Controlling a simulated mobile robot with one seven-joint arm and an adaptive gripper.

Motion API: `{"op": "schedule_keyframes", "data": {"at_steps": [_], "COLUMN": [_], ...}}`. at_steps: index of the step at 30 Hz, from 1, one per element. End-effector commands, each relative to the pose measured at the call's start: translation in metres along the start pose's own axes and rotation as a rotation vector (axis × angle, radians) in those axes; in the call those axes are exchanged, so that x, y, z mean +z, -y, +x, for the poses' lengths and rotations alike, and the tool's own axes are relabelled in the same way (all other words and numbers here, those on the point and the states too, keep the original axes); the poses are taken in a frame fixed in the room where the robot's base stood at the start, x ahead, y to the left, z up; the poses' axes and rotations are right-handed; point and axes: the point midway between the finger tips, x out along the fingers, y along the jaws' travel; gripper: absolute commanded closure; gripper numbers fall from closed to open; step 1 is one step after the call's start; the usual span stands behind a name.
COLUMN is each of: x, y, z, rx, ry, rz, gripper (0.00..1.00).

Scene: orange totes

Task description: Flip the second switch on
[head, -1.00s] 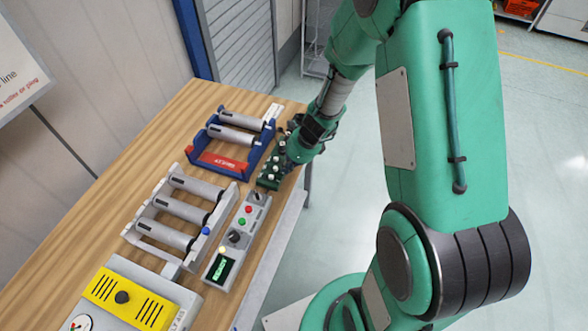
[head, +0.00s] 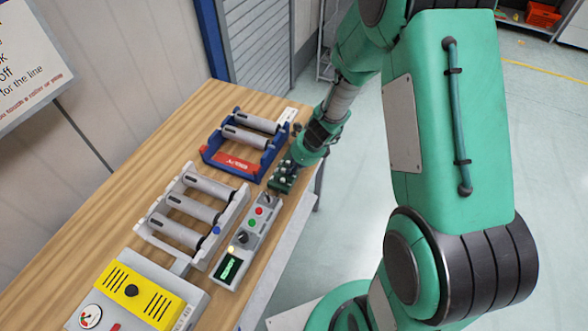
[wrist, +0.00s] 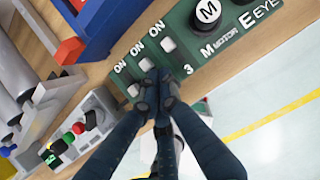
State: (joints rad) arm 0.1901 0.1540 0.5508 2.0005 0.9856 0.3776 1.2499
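A green switch box (head: 281,180) lies on the wooden table near its right edge; it also fills the upper middle of the wrist view (wrist: 228,38). It has three pale switches in a row, each with ON above it. The third switch (wrist: 168,44) is beside the number 3; the second switch (wrist: 147,65) is in the middle; the first switch (wrist: 133,90) is lowest. My gripper (wrist: 158,76) has its fingertips together, right over the box at the second switch. Whether they touch it I cannot tell. The fingers hide the lower numbers.
A round white M button (wrist: 207,10) is on the same box. Open floor lies to the right.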

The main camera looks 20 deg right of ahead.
Motion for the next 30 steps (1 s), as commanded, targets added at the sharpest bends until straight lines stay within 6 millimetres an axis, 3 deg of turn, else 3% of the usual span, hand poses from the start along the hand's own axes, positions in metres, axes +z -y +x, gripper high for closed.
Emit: {"op": "schedule_keyframes", "data": {"at_steps": [11, 19, 30], "x": [-0.009, -0.038, -0.036], "y": [0.0, 0.001, 0.001], "z": [-0.003, -0.015, -0.083], "rx": [0.0, -0.002, -0.001], "ry": [0.0, 0.0, 0.001], "rz": [0.001, 0.003, 0.0], "gripper": [1.0, 1.0, 1.0]}}
